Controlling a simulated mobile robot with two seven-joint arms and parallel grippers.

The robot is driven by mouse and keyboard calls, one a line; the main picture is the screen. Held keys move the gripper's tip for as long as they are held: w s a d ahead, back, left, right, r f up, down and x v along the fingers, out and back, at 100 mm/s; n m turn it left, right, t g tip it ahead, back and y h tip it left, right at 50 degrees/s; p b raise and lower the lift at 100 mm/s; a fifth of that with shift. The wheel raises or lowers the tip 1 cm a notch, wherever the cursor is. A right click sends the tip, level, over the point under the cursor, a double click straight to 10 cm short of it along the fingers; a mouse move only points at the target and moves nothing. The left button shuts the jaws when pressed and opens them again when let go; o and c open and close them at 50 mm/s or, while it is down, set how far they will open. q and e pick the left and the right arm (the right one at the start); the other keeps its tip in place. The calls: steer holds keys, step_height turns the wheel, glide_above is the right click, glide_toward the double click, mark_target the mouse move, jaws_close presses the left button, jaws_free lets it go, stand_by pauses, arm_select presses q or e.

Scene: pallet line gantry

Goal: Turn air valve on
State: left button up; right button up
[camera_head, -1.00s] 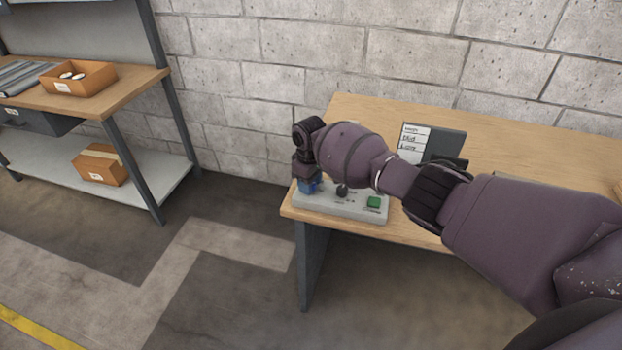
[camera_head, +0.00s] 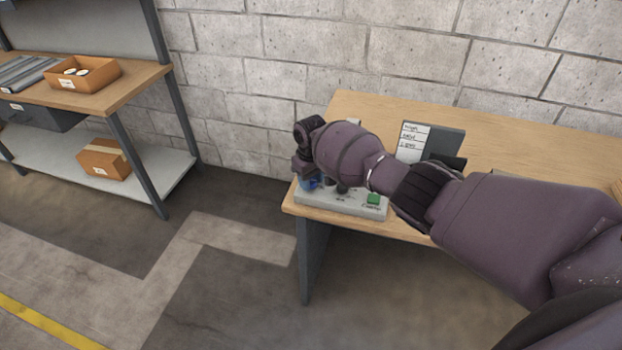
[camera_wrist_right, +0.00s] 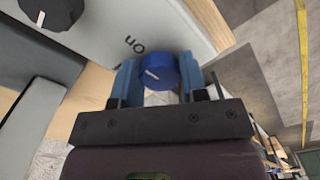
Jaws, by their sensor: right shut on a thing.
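The air valve is a blue round knob (camera_wrist_right: 158,72) with a white pointer line, on a pale grey control panel (camera_head: 340,203) at the left end of the wooden table. My right gripper (camera_wrist_right: 158,80) has its blue fingers on both sides of the knob and is shut on it. In the head view my right gripper (camera_head: 311,183) is at the panel's left end, where my own wrist partly hides the knob. The word "on" is printed beside the knob in the wrist view. My left gripper is not in view.
The panel also carries a black knob (camera_wrist_right: 52,12) and a green button (camera_head: 374,199). A dark holder with a written card (camera_head: 413,141) stands behind on the wooden table (camera_head: 500,140). A shelf bench with an orange box (camera_head: 84,74) stands at the left.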

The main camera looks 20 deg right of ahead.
steer(key=o, duration=0.7)
steer(key=shift+o, duration=1.1)
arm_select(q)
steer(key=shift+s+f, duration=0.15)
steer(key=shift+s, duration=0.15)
arm_select(e)
step_height(320, 180, up, 10)
steer(key=shift+f+p, duration=0.25)
steer(key=shift+p, duration=0.85)
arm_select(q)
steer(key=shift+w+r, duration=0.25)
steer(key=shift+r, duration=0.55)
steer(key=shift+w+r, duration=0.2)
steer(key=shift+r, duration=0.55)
arm_select(e)
steer(key=shift+r, duration=0.7)
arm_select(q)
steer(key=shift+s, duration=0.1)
